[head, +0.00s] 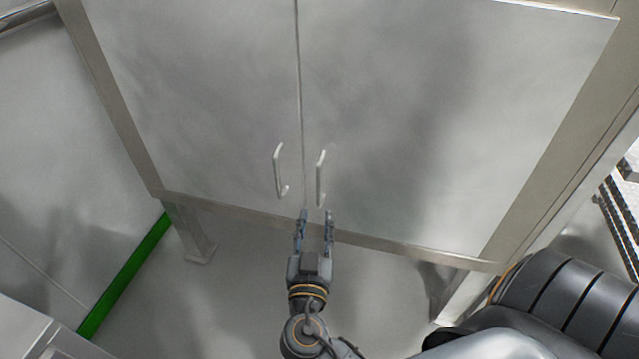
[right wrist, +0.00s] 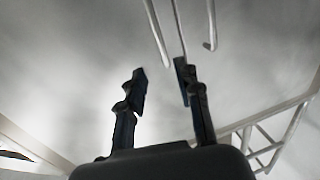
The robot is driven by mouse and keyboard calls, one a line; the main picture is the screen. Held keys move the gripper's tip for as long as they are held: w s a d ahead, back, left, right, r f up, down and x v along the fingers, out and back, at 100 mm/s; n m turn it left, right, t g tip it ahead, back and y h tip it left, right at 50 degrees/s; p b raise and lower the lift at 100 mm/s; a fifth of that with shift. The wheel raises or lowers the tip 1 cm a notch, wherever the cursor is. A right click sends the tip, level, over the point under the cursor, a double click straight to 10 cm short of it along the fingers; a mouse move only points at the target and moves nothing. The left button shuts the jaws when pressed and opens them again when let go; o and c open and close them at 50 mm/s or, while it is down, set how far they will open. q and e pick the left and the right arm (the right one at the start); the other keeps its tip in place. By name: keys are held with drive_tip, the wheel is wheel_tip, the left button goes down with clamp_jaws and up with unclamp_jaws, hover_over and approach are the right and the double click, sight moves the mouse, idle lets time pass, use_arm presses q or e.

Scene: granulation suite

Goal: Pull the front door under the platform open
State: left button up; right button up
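The front of the cabinet under the platform has a left door (head: 190,90) and a right door (head: 430,110), both shut, with a narrow seam between them. Each has a pale bar handle near the seam: the left handle (head: 279,172) and the right handle (head: 320,178). My right gripper (head: 316,213) is open and empty just below the right handle, fingers pointing at the doors. In the right wrist view, the open gripper (right wrist: 160,72) has one handle (right wrist: 157,35) lined up between its fingertips, ahead of them. My left gripper is not in view.
A metal frame rail (head: 400,245) runs under the doors, with a leg (head: 190,235) at the left. A green strip (head: 125,275) lies along the floor at left. Metal grating (head: 622,215) shows at the far right. The floor below the cabinet looks clear.

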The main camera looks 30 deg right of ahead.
sight(318, 182)
use_arm(q)
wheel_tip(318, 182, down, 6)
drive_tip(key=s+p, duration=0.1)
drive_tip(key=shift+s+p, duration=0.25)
drive_tip(key=shift+p, duration=0.05)
use_arm(e)
drive_tip(key=x, duration=1.2)
drive_tip(key=shift+w+d+f, duration=0.1)
drive_tip(key=shift+w+d, duration=0.05)
drive_tip(key=shift+w, duration=0.05)
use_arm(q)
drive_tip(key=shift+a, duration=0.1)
use_arm(e)
clamp_jaws()
